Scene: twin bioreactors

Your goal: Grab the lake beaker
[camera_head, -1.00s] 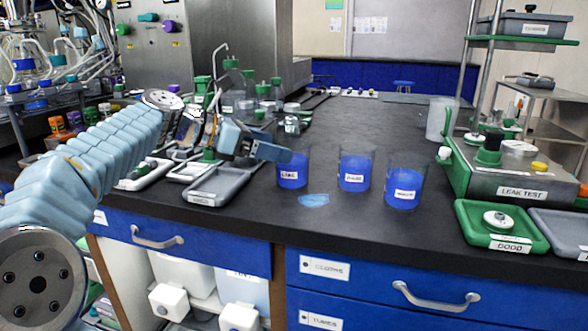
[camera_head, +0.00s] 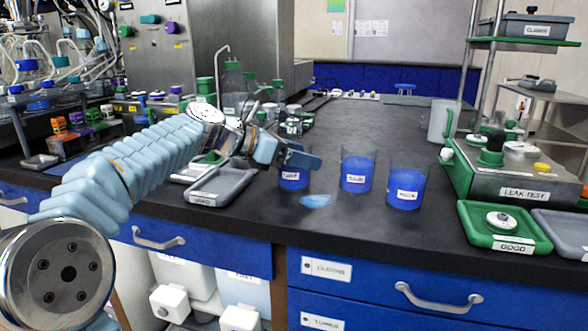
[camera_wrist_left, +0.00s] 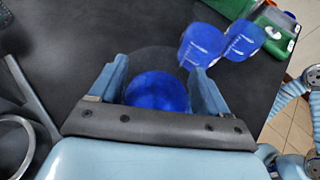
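The lake beaker (camera_head: 294,181) is the leftmost of three clear beakers of blue liquid on the black bench. Its white label faces front but is blurred now. My left gripper (camera_head: 286,154) is at the beaker's upper part, partly hiding its rim. In the left wrist view, the open fingers of my left gripper (camera_wrist_left: 158,80) stand on either side of the beaker (camera_wrist_left: 157,92). I cannot tell whether either finger touches the glass. My right gripper is not in view.
Two similar beakers, the middle one (camera_head: 357,174) and the right one (camera_head: 406,187), stand close to the right. A blue patch (camera_head: 316,201) lies in front. A grey tray (camera_head: 222,187) is at left; a green tray (camera_head: 505,228) and leak-test device (camera_head: 520,180) are at right.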

